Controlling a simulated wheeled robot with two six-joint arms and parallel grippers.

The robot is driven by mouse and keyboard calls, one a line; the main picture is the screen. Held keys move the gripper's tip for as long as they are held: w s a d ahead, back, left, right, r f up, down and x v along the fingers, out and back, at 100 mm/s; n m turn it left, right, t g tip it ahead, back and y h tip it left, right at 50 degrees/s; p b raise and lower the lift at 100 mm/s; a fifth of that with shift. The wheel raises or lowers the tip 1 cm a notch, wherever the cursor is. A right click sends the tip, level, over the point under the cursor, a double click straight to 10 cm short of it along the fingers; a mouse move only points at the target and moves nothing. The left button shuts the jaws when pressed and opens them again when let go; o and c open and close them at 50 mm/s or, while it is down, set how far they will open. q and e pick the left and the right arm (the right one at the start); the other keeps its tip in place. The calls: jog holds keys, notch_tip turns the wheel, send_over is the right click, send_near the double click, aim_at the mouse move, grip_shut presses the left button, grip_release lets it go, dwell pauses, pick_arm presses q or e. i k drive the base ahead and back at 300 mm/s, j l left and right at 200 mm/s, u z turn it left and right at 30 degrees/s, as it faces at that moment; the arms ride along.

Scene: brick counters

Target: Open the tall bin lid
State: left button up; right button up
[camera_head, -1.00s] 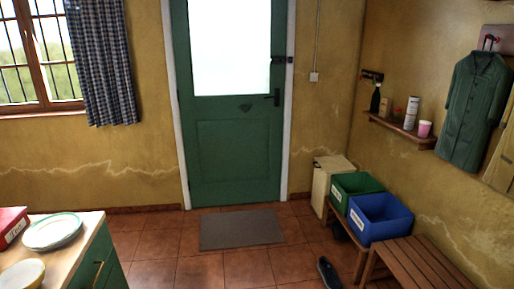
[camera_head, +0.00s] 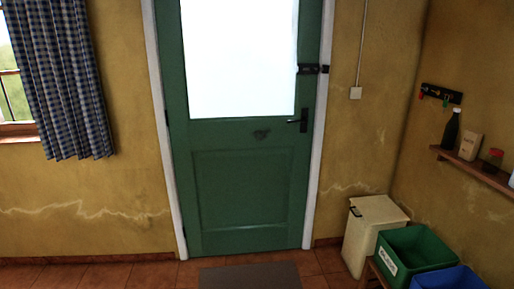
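The tall bin (camera_head: 364,245) is cream coloured and stands on the floor in the corner, right of the green door. Its lid (camera_head: 378,209) looks shut and has a small dark piece at its front left edge. The green crate at its right hides part of its side. Neither of my grippers shows in the head view.
A green crate (camera_head: 386,266) and a blue crate (camera_head: 449,280) stand right of the bin on a low wooden bench. A grey mat (camera_head: 250,277) lies before the green door (camera_head: 250,190). A wall shelf (camera_head: 474,170) with small items hangs at the right. The tiled floor left of the bin is clear.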

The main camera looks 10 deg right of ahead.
aim_at(375, 210)
jog(key=i+j+z, duration=0.15)
jog(key=i+z, duration=0.3)
jog(key=i, duration=0.15)
jog(key=i+j+z, duration=0.45)
jog(key=i, duration=0.15)
jog(key=i+j+z, duration=0.45)
jog(key=i, duration=0.1)
